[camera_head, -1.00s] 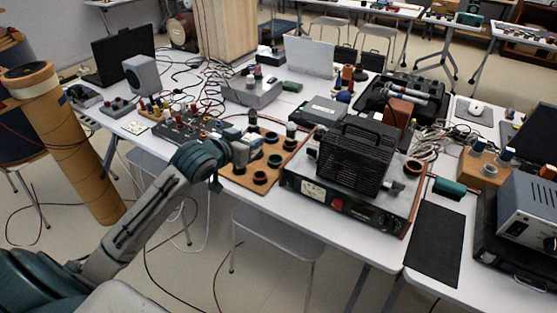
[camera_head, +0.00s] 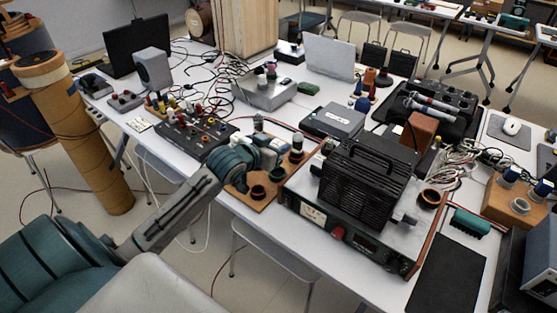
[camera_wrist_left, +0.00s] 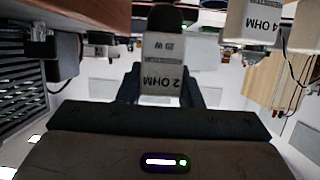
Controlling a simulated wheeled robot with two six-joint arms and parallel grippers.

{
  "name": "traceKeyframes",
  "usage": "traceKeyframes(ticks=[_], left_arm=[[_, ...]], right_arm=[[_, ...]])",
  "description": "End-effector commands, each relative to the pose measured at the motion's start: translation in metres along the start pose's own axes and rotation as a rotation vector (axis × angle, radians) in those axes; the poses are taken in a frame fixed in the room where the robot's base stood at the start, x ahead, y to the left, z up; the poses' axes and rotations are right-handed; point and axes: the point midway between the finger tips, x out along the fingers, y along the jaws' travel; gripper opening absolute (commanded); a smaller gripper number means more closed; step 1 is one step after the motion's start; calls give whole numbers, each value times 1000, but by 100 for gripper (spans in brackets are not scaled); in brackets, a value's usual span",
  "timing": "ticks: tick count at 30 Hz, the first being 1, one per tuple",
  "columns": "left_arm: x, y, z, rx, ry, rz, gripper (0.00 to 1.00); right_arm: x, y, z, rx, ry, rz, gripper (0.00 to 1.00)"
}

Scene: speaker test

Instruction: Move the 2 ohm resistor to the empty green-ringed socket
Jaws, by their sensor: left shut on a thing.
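My left gripper (camera_head: 270,160) is over the tan socket board (camera_head: 240,205) in the head view. In the left wrist view, my left gripper (camera_wrist_left: 160,88) is shut on the 2 ohm resistor (camera_wrist_left: 162,52), a pale block labelled "2 OHM" with a dark round end. The picture there is upside down. A block labelled "4 OHM" (camera_wrist_left: 263,24) stands apart from it at the upper right. Dark round sockets, such as one near the board's front (camera_head: 257,192), show on the board. My right gripper is not in view.
A black ribbed unit (camera_head: 365,180) sits on a metered box (camera_head: 335,228) just right of the board. A dark panel with colored knobs (camera_head: 195,133) lies to the left. Cables and other equipment crowd the table behind. The floor in front is open.

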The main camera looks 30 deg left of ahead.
Motion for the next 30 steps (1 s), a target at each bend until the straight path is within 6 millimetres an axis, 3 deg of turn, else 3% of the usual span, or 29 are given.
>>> traceKeyframes(ticks=[12, 27, 28, 30], left_arm=[[16, 0, 43, -2, -1, 0, 9], [19, 0, 51, 1, 2, 0, 9], [18, 0, 50, 1, 2, 0, 38], [18, 0, 50, 1, 1, 0, 52]], right_arm=[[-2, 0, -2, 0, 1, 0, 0], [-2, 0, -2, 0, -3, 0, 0], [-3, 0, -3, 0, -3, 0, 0], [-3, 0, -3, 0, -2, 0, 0]])
